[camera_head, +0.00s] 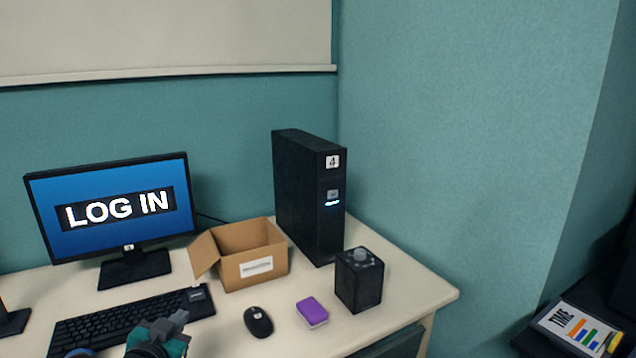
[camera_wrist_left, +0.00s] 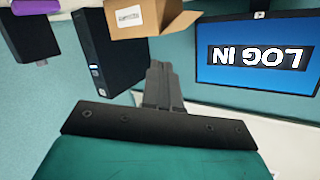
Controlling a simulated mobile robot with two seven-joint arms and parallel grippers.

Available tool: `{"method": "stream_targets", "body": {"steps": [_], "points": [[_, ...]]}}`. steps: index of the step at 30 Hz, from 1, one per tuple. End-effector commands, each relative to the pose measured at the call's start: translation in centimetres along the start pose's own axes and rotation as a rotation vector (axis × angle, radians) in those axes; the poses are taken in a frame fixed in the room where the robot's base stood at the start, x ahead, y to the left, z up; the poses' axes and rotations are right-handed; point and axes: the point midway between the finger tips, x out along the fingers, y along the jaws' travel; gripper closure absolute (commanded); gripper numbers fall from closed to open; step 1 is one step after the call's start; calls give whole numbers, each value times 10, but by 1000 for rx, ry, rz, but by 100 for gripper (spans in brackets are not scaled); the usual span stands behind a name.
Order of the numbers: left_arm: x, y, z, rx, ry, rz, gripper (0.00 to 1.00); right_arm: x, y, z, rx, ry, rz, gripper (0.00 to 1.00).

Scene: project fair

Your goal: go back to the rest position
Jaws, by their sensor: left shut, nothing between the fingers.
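My left gripper (camera_head: 168,325) shows at the bottom of the head view, in front of the keyboard's right part. Its fingers are closed together with nothing between them. In the left wrist view the shut fingers (camera_wrist_left: 160,85) point toward the cardboard box and the monitor, which appear upside down. The gripper looks apart from both. My right gripper is in neither view.
A monitor (camera_head: 110,205) reading LOG IN, a keyboard (camera_head: 130,318), an open cardboard box (camera_head: 255,265), a mouse (camera_head: 258,322), a purple block (camera_head: 311,312), a black box with a knob (camera_head: 359,280) and a computer tower (camera_head: 308,195) occupy the desk (camera_head: 410,295).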

Motion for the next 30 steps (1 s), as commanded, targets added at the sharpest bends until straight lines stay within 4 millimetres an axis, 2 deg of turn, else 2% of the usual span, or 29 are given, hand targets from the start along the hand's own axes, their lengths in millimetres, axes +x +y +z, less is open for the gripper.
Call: {"method": "stream_targets", "body": {"steps": [1, 6, 10, 12, 15, 18, 21, 30], "points": [[-19, 22, 26, -15, -37, 33, 100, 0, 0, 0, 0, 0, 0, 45], [-89, 82, 90, -69, -144, 121, 100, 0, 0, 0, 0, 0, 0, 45], [-147, 118, 125, -118, -225, 175, 100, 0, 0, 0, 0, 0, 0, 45], [-175, 132, 138, -142, -263, 195, 100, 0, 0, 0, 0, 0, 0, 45], [-206, 146, 150, -170, -305, 216, 100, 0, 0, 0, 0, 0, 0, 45], [-226, 154, 156, -189, -331, 227, 100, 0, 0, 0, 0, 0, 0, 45], [-235, 158, 158, -198, -343, 232, 100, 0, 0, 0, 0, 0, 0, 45], [-236, 158, 158, -198, -345, 233, 100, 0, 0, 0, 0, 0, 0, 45]]}}
